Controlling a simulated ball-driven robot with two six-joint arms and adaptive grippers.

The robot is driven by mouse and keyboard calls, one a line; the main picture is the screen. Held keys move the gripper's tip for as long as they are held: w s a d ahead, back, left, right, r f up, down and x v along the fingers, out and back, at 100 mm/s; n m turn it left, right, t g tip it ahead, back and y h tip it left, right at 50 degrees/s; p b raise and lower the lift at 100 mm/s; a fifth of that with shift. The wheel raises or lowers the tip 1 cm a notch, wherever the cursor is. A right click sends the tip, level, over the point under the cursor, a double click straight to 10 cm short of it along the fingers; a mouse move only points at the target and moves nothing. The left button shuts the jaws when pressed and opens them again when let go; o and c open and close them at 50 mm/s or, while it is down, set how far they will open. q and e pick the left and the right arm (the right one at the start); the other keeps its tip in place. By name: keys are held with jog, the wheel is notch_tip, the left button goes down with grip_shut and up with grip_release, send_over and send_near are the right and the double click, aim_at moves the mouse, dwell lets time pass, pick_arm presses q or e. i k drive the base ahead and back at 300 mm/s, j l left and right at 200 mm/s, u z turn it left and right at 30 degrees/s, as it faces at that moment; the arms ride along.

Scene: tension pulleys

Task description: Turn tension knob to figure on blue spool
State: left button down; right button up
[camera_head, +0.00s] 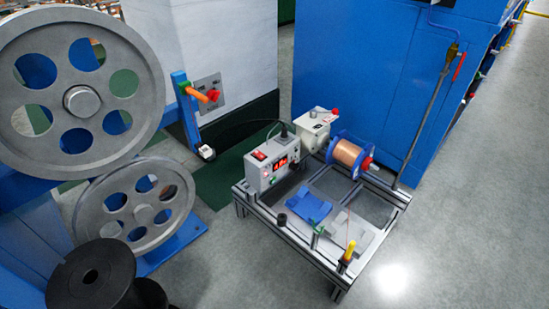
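A spool with blue flanges and copper-coloured wire (347,154) is mounted on its side at the back right of a metal-framed bench (292,247). Any figure on it is too small to read. A grey control box (272,163) with a red lit display stands at the bench's left; its digits are not clearly legible. A beige box (313,132) with a red-tipped lever or knob (334,112) sits beside the spool. A small black knob-like part (282,219) is at the bench's left front. I cannot tell which is the tension knob. Neither gripper is in view.
Large grey pulley wheels (137,205) and a black cylindrical part (92,276) fill the left. A blue machine (385,75) stands behind the bench. A blue post with an orange handle (203,96) stands behind left. The floor (460,220) right of the bench is clear.

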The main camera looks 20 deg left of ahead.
aim_at(293, 166)
jog(key=l+u, duration=0.2)
jog(key=l, duration=0.35)
jog(key=l+u, duration=0.25)
jog(key=l, duration=0.25)
jog(key=k+l+u, duration=0.2)
jog(key=l, duration=0.3)
jog(key=l+u, duration=0.2)
jog(key=l, duration=0.35)
